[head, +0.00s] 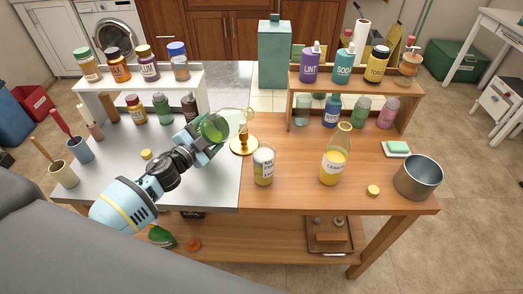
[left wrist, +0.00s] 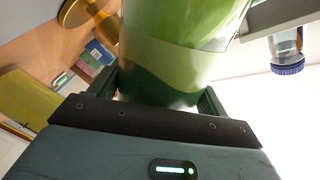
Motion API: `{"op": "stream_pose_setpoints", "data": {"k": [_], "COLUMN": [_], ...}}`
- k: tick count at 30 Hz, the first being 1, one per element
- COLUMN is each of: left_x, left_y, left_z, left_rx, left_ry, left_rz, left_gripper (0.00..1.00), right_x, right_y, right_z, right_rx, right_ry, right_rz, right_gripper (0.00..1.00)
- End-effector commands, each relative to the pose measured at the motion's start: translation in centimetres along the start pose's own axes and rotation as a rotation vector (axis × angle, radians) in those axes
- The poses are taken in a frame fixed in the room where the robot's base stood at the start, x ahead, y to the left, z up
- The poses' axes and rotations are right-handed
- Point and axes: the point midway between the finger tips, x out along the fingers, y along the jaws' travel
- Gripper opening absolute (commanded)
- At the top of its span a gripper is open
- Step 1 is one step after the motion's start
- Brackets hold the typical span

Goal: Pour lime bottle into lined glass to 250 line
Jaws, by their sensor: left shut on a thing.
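My left gripper (head: 207,140) is shut on the green lime bottle (head: 214,127). It holds the bottle tilted far over, body to the left and clear neck to the right, above the table near the brass stand. The bottle's green body fills the middle of the left wrist view (left wrist: 180,55), between the fingers. The lined glass (head: 263,166) stands upright on the wooden table, right of and nearer than the bottle's mouth. It has dark markings and something yellowish low in it; the exact level is too small to read. My right gripper is not in view.
A brass stand (head: 243,146) is behind the glass. A lemon bottle (head: 333,166), a yellow cap (head: 373,190) and a metal pot (head: 418,178) stand to the right. Racks with bottles (head: 197,78) (head: 400,86) line the back. Utensil cups (head: 63,174) are at left.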

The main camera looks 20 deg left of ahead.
Motion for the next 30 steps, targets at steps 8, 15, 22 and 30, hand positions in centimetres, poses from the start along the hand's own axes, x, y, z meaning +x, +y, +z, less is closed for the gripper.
{"op": "stream_pose_setpoints", "data": {"k": [8,15,22,30], "left_x": [0.2,0.1,0.2,0.3], "left_y": [0.1,1.6,3.1,4.0], "left_z": [-3.2,-4.1,-5.3,-6.0], "left_rx": [-0.259,-0.5,-0.724,-0.847], "left_ry": [0.026,0.033,0.045,0.052], "left_rz": [-0.008,0.002,0.004,0.004], "left_gripper": [0.36,0.36,0.36,0.36], "right_x": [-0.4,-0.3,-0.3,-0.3], "right_y": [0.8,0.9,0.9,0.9], "right_z": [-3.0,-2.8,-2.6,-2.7], "right_rx": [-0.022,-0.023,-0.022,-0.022], "right_ry": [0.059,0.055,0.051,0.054], "right_rz": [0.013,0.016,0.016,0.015], "right_gripper": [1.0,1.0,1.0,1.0]}}
